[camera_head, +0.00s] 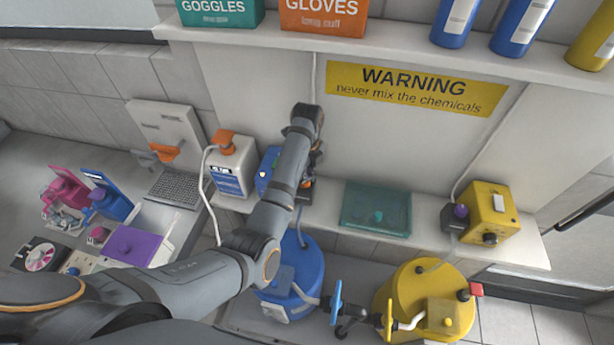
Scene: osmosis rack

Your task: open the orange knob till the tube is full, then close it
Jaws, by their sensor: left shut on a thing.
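My left arm reaches across the middle, and my left gripper (314,164) is at the blue box (267,168) on the lower shelf. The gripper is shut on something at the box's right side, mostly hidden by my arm. A small orange-brown part, the orange knob (307,183), shows just below the fingers. A thin pale tube (314,72) comes down the wall behind my wrist; I cannot tell how full it is. My right gripper is not in view.
A white box with an orange cap (225,140) stands left of the blue box. A teal tray (376,210) and a yellow box (489,212) are to the right. Blue (300,262) and yellow (404,283) barrels stand below. An upper shelf (400,42) overhangs the wall.

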